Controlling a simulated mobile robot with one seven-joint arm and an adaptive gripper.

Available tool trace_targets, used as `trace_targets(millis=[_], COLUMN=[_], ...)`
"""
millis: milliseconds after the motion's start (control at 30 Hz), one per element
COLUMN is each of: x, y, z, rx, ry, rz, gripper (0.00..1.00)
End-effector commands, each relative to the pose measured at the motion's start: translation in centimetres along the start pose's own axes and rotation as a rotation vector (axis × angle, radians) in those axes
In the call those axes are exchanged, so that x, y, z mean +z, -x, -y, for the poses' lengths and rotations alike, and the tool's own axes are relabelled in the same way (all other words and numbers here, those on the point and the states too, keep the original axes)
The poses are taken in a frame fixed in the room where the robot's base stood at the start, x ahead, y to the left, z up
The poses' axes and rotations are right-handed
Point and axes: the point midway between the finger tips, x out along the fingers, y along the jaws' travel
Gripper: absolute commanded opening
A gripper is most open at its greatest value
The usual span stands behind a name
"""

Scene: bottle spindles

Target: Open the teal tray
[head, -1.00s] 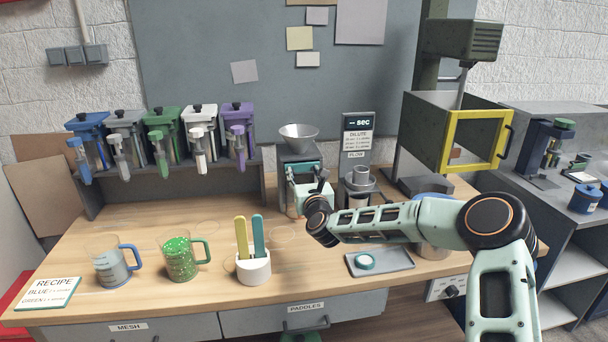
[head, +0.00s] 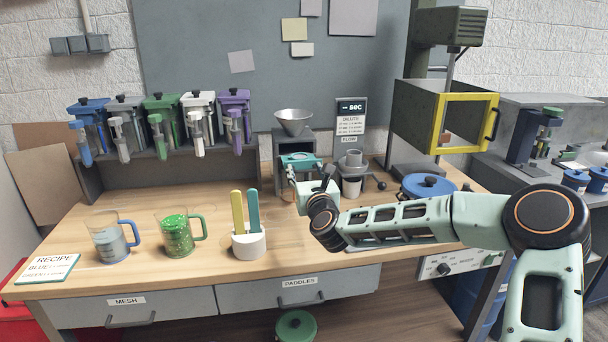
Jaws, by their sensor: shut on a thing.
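The teal tray (head: 299,158) sits in the grey filter housing (head: 284,144), below the metal funnel (head: 294,121). Its top, with a dark opening, shows and it appears to stick out of the housing front. My gripper (head: 294,177) is at the front of the tray, shut on it. The grip itself is mostly hidden by the gripper's pale green body.
A dilute station (head: 351,120) with a metal cup stands just right of the housing, and a lidded blue pot (head: 428,186) behind my arm. A paddle holder (head: 249,245) and two mugs, one with green contents (head: 178,236), stand left. The bench between is clear.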

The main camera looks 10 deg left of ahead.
Motion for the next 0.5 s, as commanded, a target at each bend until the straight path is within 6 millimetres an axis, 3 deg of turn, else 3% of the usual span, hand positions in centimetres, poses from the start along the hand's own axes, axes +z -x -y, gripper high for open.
trace_targets(millis=[400,433,500], x=[0.06,0.05,0.05], y=[0.43,0.43,0.42], z=[0.03,0.03,0.03], rx=[-0.001,-0.001,-0.001], ry=[0.000,0.000,0.000], rz=[0.000,0.000,0.000], gripper=[0.06,0.51,0.59])
